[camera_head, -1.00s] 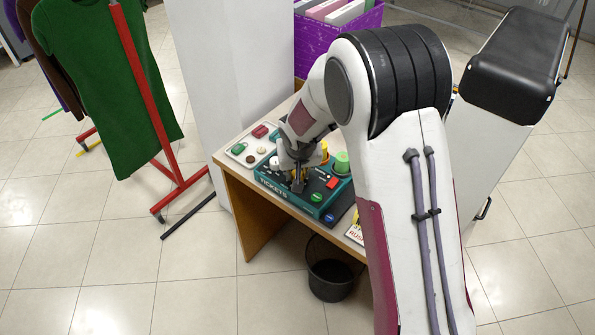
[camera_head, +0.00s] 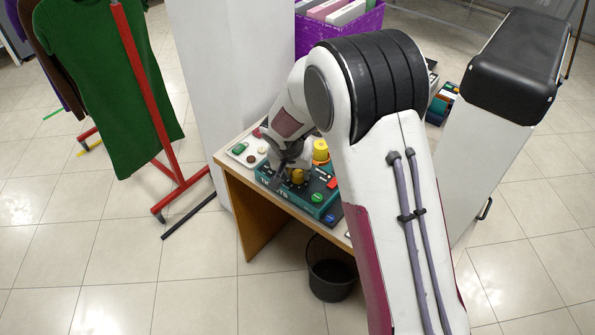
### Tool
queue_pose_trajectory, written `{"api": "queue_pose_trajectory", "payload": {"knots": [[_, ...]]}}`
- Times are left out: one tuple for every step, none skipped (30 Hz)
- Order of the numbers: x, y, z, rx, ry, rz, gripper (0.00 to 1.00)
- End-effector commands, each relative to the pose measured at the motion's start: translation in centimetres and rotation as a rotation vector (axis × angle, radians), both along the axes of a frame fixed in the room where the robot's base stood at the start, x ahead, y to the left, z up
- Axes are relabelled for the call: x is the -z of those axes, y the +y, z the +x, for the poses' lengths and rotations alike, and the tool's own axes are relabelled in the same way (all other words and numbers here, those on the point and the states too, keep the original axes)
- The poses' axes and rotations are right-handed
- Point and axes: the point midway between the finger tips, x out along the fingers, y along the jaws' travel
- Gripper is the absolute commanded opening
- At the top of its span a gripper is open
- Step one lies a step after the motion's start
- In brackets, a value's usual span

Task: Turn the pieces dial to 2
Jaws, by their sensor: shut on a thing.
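The teal ticket panel (camera_head: 300,202) with a dark top sits on the counter. My gripper (camera_head: 278,180) is down at the panel's left part, its fingers closed around a knob that they and the wrist mostly hide. I cannot read that knob's label or setting. A yellow-orange knob (camera_head: 297,176) shows just right of the fingers. A green button (camera_head: 317,198) and a red button (camera_head: 333,182) are farther right on the panel.
A yellow item (camera_head: 320,150) stands behind the panel. A light tray (camera_head: 238,149) with small colored pieces lies left of it. A purple crate (camera_head: 345,32) is at the back. A black bin (camera_head: 332,272) stands on the floor by the counter.

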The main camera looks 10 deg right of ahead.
Motion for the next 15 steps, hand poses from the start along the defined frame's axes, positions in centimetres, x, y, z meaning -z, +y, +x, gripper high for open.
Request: {"api": "queue_pose_trajectory", "payload": {"knots": [[0.0, 0.04, 0.04, 0.021, -0.001, 0.0, 0.02], [0.0, 0.05, 0.04, 0.035, 0.0, -0.001, 0.02], [-0.01, 0.06, 0.04, 0.056, 0.0, -0.001, 0.02], [-0.01, 0.08, 0.05, 0.07, 0.0, 0.0, 0.02], [-0.01, 0.1, 0.06, 0.085, 0.0, -0.001, 0.02], [-0.01, 0.1, 0.04, 0.105, 0.001, -0.001, 0.02], [-0.01, 0.11, 0.05, 0.12, 0.0, -0.001, 0.02], [-0.03, 0.14, 0.07, 0.135, 0.0, -0.001, 0.02], [-0.03, 0.14, 0.08, 0.153, -0.001, -0.001, 0.02], [-0.03, 0.13, 0.08, 0.167, 0.0, -0.001, 0.02], [-0.02, 0.13, 0.09, 0.18, -0.001, -0.001, 0.02], [0.0, 0.13, 0.08, 0.197, 0.0, -0.001, 0.02], [0.01, 0.11, 0.07, 0.209, 0.0, -0.001, 0.02], [0.01, 0.11, 0.07, 0.222, 0.001, -0.001, 0.02], [0.0, 0.12, 0.09, 0.233, 0.0, -0.001, 0.02]]}}
